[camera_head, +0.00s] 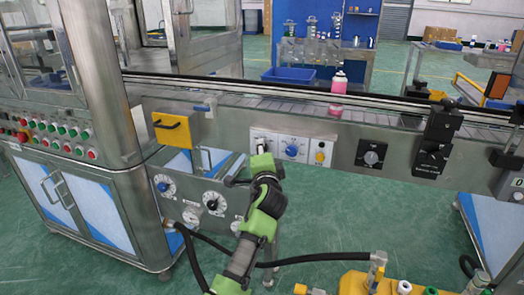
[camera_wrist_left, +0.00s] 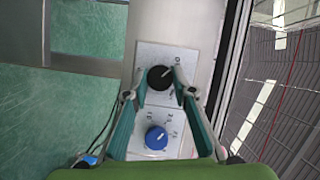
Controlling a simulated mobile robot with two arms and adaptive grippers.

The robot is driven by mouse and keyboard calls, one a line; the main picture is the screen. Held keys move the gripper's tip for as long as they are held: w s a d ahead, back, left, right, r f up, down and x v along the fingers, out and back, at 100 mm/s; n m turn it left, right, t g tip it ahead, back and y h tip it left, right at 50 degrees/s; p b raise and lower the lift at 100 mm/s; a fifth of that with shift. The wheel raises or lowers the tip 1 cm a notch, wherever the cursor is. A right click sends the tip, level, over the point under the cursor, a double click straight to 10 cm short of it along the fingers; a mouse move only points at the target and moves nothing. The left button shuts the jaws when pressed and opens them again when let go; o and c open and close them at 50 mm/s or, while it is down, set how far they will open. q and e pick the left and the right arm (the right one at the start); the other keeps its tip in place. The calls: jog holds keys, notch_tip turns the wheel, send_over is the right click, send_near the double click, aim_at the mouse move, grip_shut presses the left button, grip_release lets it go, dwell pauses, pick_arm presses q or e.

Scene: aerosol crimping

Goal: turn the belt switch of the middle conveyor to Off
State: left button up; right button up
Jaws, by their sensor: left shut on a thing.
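The belt switch is a round black knob (camera_wrist_left: 160,77) with a white pointer line on a pale plate, on the front of the middle conveyor (camera_head: 230,125). In the left wrist view its pointer slants to the upper right, toward small marks that I cannot read surely. My left gripper (camera_wrist_left: 160,74) has a fingertip on either side of the knob and is shut on it. In the head view my left gripper (camera_head: 262,158) is at the left end of the small control panel and hides most of the switch. My right gripper is not in view.
A blue dial (camera_head: 291,150) and a yellow button (camera_head: 320,157) sit just right of the switch. A yellow box (camera_head: 170,128) juts out to the left. A pink-and-white can (camera_head: 339,83) stands on the belt. A black hose (camera_head: 325,258) runs below.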

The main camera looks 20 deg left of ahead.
pick_arm(q)
jog(key=shift+f, duration=0.1)
jog(key=o, duration=1.1)
jog(key=shift+s, duration=0.1)
jog(key=v, duration=0.7)
jog(key=shift+s, duration=0.15)
jog(key=shift+d, duration=0.1)
